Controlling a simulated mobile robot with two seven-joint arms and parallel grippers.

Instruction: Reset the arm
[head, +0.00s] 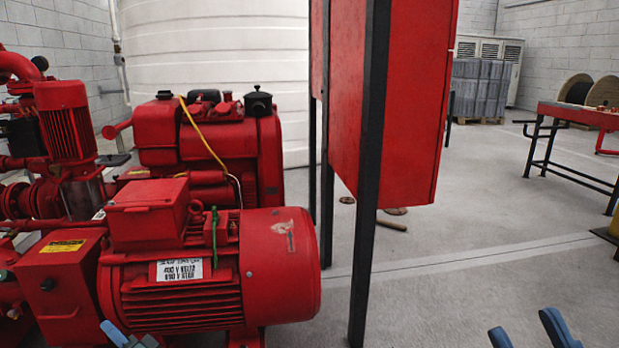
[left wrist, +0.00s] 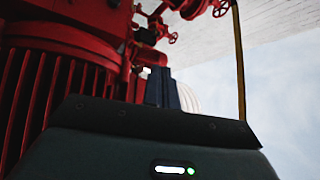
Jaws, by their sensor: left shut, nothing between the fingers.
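My left gripper (head: 130,338) shows at the bottom left of the head view, in front of the red electric motor (head: 270,265). In the left wrist view its two dark blue fingers (left wrist: 170,88) stand close together, shut with nothing between them. Red ribbed machinery (left wrist: 60,80) fills the left of that view. My right gripper (head: 532,335) shows at the bottom right of the head view over bare floor. Its two blue fingers are apart and nothing shows between them. Most of both arms is out of view.
A red cabinet (head: 398,100) on black legs stands right of the motor. A red engine (head: 205,145) and pump parts (head: 65,125) stand behind and left of it. A red-topped workbench (head: 575,112) is at the far right. The floor between is mostly clear.

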